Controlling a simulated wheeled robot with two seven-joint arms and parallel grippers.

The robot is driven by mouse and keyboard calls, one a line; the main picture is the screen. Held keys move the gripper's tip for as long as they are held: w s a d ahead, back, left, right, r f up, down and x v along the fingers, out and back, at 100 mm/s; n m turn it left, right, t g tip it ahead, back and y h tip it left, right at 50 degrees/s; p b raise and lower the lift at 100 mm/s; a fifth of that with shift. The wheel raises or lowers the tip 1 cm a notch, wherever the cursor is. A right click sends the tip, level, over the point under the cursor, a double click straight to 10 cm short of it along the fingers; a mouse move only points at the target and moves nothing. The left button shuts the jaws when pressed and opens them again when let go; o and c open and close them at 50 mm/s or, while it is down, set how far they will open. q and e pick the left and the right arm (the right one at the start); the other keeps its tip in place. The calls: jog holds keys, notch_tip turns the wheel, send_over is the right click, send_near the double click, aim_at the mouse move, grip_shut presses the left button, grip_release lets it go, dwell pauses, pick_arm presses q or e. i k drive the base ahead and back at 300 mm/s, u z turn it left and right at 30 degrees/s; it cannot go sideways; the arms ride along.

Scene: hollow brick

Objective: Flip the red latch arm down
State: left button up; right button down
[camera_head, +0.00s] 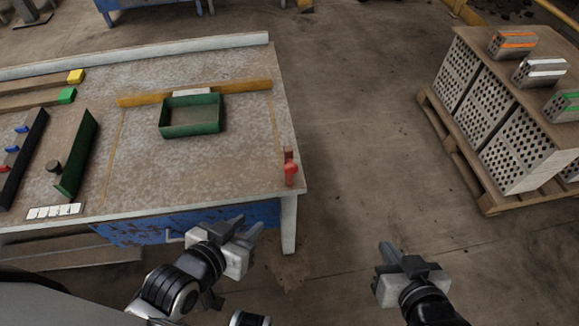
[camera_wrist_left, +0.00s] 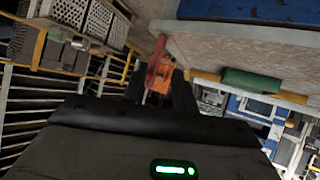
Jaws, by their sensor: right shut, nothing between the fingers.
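The red latch (camera_head: 290,170) sits at the right front corner of the workbench top (camera_head: 200,140). It looks like a small red arm with a darker part behind it; I cannot tell clearly how far the arm is raised. In the left wrist view the latch (camera_wrist_left: 158,72) shows orange-red beyond my dark fingers, between them in the picture. My left gripper (camera_head: 245,228) is open and empty, in front of the bench's front edge, nearer to me than the latch and apart from it. My right gripper (camera_head: 391,252) is shut and empty over the floor, right of the bench.
A green open frame (camera_head: 191,132) lies against a yellow bar (camera_head: 245,86) on the bench. A pallet of hollow bricks (camera_head: 490,118) stands at the right. The floor between is clear.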

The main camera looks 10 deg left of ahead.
aim_at(291, 168)
jog(key=u, duration=1.25)
jog(key=k, duration=0.9)
jog(key=z, duration=1.15)
jog(key=i, duration=0.5)
jog(key=u, duration=0.05)
